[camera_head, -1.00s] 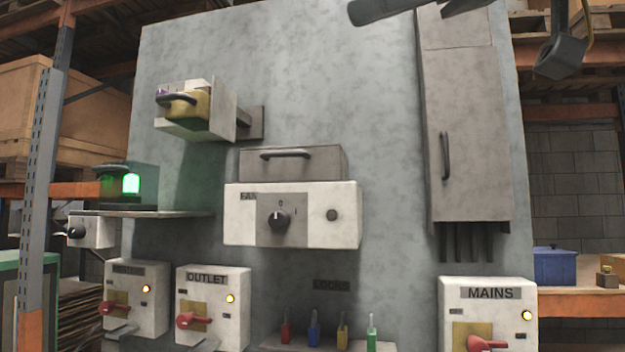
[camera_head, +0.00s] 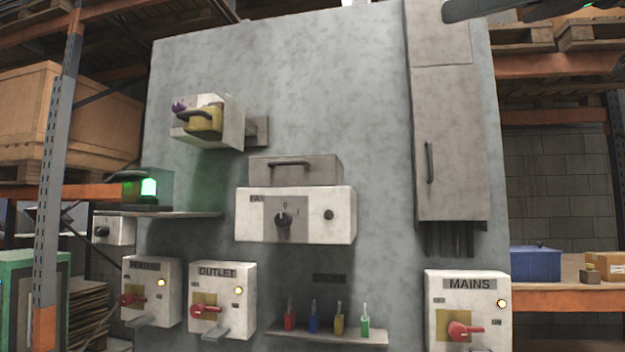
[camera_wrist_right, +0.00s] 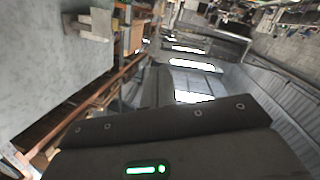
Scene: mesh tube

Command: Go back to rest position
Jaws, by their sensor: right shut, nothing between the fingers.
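My right gripper (camera_head: 462,10) shows as a dark shape at the top right edge of the head view, in front of the upper part of the tall grey cabinet. It is shut and empty, and most of it is cut off by the frame. In the right wrist view its dark body (camera_wrist_right: 170,135), with a green light, fills the bottom. It touches nothing that I can see. My left gripper is in neither view.
A grey panel (camera_head: 360,120) fills the middle, carrying a fan switch box (camera_head: 262,225), a tall cabinet (camera_head: 448,150), outlet box (camera_head: 237,280) and mains box (camera_head: 487,290). Several coloured padlocks stand on a low shelf (camera_head: 345,339). Racks flank the panel.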

